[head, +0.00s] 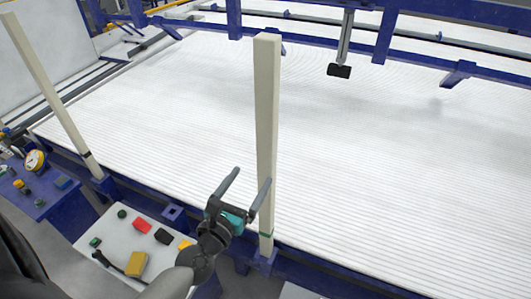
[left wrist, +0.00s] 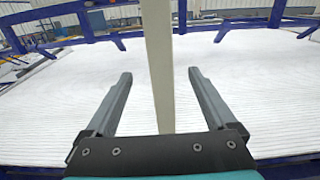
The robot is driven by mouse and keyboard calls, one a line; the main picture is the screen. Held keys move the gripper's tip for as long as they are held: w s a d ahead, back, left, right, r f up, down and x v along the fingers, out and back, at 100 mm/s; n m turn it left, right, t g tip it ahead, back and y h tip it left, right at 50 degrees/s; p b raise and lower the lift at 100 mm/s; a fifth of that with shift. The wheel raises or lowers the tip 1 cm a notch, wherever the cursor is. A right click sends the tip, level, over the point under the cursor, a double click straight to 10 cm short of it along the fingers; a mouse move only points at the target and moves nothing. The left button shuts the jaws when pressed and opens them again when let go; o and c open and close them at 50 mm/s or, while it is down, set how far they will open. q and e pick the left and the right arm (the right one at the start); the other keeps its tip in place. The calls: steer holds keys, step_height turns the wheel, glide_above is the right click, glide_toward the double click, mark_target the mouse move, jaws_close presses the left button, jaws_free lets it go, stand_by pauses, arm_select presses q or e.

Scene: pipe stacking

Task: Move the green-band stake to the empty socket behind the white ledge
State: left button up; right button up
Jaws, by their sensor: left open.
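The green-band stake (head: 267,110) is a tall cream post with a green band near its foot. It stands upright in a blue socket (head: 262,259) at the lower middle. My left gripper (head: 252,176) is open and empty at the stake's lower part, and one finger overlaps the stake in the head view. In the left wrist view the stake (left wrist: 158,60) shows in the gap between the open fingers (left wrist: 160,75); its foot is hidden there. An empty square socket (head: 172,211) sits behind the white ledge (head: 125,233). My right gripper is not in view.
Another cream stake (head: 48,85), with a dark band, leans in the picture at the left. The ledge carries coloured buttons and a yellow block (head: 136,264). A wide white ribbed bed (head: 390,170) lies behind, with blue frame beams (head: 470,70) above it.

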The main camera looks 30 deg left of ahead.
mark_target(264, 158)
arm_select(q)
steer(key=w, duration=0.7)
steer(key=w+p, duration=0.1)
steer(key=w, duration=0.2)
steer(key=shift+w+a, duration=0.15)
steer(key=shift+a, duration=0.1)
jaws_close()
stand_by(0.4)
steer(key=shift+r, duration=0.1)
stand_by(0.4)
